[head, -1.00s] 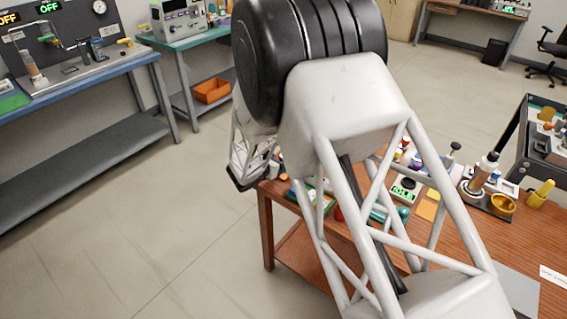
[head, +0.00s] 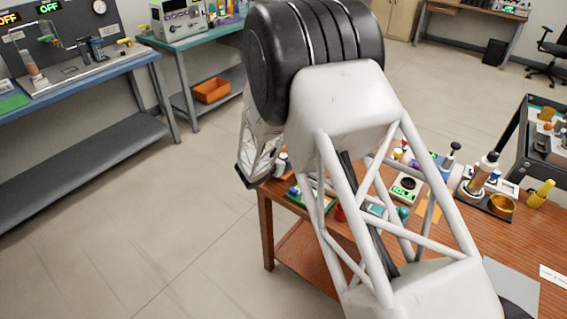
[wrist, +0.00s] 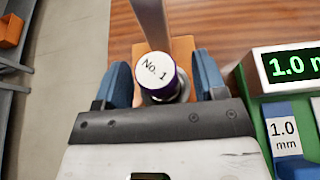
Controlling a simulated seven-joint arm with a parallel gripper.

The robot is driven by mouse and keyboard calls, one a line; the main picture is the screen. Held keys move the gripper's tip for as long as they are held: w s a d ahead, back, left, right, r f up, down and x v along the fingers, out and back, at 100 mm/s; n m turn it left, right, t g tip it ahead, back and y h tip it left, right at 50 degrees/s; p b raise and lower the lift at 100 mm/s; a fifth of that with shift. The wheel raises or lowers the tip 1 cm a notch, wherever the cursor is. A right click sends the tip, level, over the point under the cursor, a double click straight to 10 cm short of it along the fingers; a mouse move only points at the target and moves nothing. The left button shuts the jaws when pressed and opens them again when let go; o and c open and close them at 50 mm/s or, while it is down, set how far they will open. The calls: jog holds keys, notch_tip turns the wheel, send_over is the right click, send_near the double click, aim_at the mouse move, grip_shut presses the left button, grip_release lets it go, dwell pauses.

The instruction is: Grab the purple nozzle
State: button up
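The purple nozzle (wrist: 158,78) shows in the wrist view as a white round cap marked "No. 1" with a purple rim and body below it. It stands on an orange base (wrist: 184,46) on the wooden table. My gripper (wrist: 162,80) has one blue finger at the left of the nozzle and one at its right. The fingers are apart, with slivers of the orange base visible between them and the nozzle, so it looks open. The nozzle's lower part is hidden by my gripper body.
A grey bar (wrist: 152,25) rises close beyond the nozzle. Open floor lies left.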

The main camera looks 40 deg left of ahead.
aim_at(283, 156)
jog(key=c, duration=1)
jog(key=shift+c, duration=0.2)
jog(key=shift+r, duration=0.1)
jog(key=shift+r, duration=0.7)
notch_tip(283, 156, up, 2)
jog(key=s, duration=1.8)
